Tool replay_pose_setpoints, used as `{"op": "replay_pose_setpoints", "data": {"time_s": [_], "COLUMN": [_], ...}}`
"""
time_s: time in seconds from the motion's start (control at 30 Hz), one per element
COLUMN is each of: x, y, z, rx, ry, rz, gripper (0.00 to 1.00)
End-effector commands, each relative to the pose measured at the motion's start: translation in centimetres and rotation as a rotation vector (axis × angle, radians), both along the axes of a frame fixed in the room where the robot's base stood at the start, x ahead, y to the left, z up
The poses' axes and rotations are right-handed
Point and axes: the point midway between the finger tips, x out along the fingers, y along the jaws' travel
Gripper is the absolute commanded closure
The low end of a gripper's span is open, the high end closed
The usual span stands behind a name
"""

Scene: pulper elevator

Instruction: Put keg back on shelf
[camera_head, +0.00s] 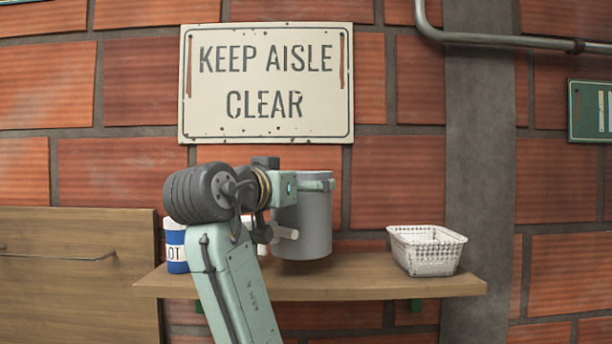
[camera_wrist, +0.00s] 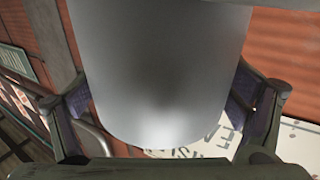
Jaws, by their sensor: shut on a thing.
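The keg (camera_head: 308,226) is a plain grey cylinder, upright over the middle of the wooden shelf (camera_head: 375,285). I cannot tell whether its base touches the board or hangs just above it. My gripper (camera_head: 316,181) is at the keg's upper part, with my arm in front covering some of its left side. In the wrist view the keg (camera_wrist: 160,65) fills the middle, with a finger of my gripper (camera_wrist: 168,105) on each side, shut on it.
A white wire basket (camera_head: 427,250) stands at the shelf's right. A blue and white container (camera_head: 175,247) stands at its left end, partly hidden by my arm. Bare board lies between keg and basket. A brick wall with a "KEEP AISLE CLEAR" sign (camera_head: 266,84) is behind.

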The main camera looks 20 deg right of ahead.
Motion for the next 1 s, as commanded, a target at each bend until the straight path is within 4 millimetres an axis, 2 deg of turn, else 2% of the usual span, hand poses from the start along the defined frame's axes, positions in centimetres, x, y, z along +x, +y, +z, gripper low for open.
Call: {"op": "replay_pose_setpoints", "data": {"time_s": [0.1,0.4,0.8,0.83,0.93,1.0], "x": [0.2,0.2,0.1,0.3,0.3,0.3], "y": [0.0,0.0,0.1,0.0,0.0,0.0], "z": [0.0,-3.1,-3.6,-3.8,-3.8,-3.8], "rx": [-0.005,-0.004,-0.004,0.000,-0.001,-0.001], "ry": [-0.007,-0.006,-0.007,0.000,0.001,0.001], "rz": [0.000,0.000,0.001,0.000,0.000,0.000], "gripper": [0.70,0.70,0.70,0.07,0.00,0.00]}}
